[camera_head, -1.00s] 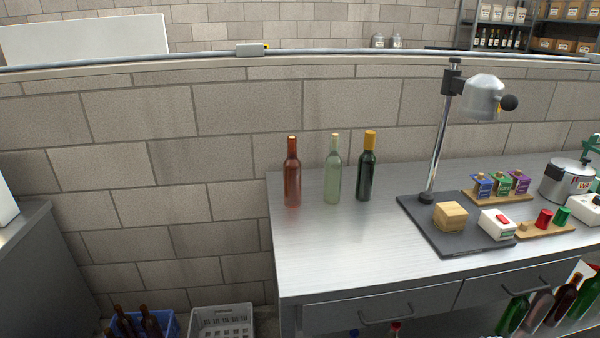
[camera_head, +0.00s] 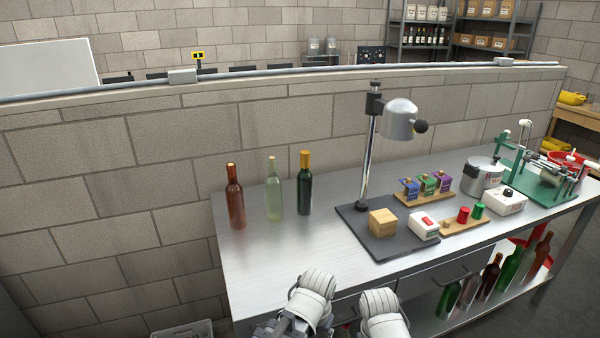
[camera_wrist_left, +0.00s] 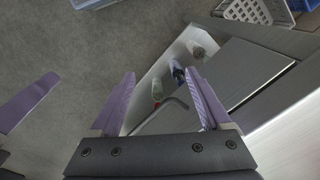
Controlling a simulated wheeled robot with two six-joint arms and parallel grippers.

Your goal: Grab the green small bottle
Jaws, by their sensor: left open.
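A small green bottle (camera_head: 427,183) with a cork-coloured top stands on a wooden rack (camera_head: 413,200), between a blue one (camera_head: 409,188) and a purple one (camera_head: 442,181). My left gripper (camera_wrist_left: 160,75) shows in the left wrist view, open and empty, its purple fingers apart over the table's front edge and floor, well away from the green bottle. In the head view only white arm parts of mine show at the bottom; the jaws are hidden. A single purple finger (camera_wrist_left: 25,100) at the left edge of the wrist view looks like my right gripper's; its opening is unclear.
Three tall bottles, brown (camera_head: 236,200), clear green (camera_head: 274,190) and dark green (camera_head: 305,185), stand at the table's left. A lamp-like stand (camera_head: 366,150) rises from a dark board with a wooden block (camera_head: 383,222). The table's (camera_head: 270,270) front left is clear.

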